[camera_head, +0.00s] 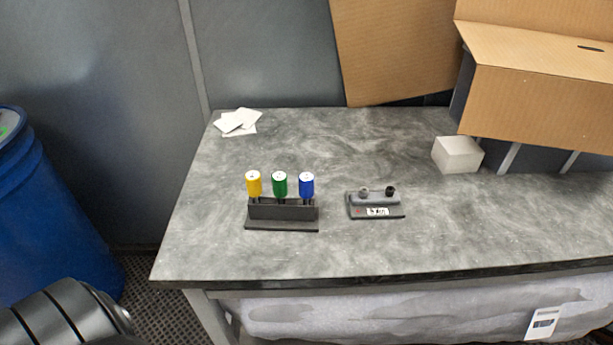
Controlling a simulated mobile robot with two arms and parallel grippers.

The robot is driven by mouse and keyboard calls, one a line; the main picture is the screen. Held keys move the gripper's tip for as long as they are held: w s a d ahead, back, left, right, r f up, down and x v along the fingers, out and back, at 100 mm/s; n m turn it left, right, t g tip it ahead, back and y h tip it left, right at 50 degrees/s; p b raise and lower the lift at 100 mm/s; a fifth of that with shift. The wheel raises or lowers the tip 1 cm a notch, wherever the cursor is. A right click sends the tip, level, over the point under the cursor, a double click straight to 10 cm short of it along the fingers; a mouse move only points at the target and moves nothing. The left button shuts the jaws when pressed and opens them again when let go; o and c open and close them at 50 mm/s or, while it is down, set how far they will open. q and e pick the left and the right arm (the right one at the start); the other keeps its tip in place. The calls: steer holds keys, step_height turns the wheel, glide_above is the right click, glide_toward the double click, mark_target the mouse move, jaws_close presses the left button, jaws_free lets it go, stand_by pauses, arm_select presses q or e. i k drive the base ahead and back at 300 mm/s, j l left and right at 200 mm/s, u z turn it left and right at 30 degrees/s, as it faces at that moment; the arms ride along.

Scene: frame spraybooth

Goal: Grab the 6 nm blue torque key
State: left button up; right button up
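The blue torque key (306,186) stands upright at the right end of a black holder (283,211) on the grey table. A green key (280,185) stands in the middle and a yellow key (254,184) at the left end of the same holder. The markings on their white tops are too small to read. Neither of my grippers shows in the head view. A black rounded part of mine shows at the bottom left, apart from the table.
A small grey fixture (375,204) with a label sits right of the holder. A white block (457,154) and cardboard boxes (541,98) stand at the back right. White papers (237,121) lie at the back left. A blue barrel (48,215) stands left of the table (215,255).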

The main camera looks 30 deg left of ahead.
mark_target(305, 179)
steer(key=l+u, duration=0.1)
steer(key=u, duration=1.3)
steer(key=k+u, duration=0.25)
steer(key=k+l, duration=0.05)
steer(key=k, duration=0.05)
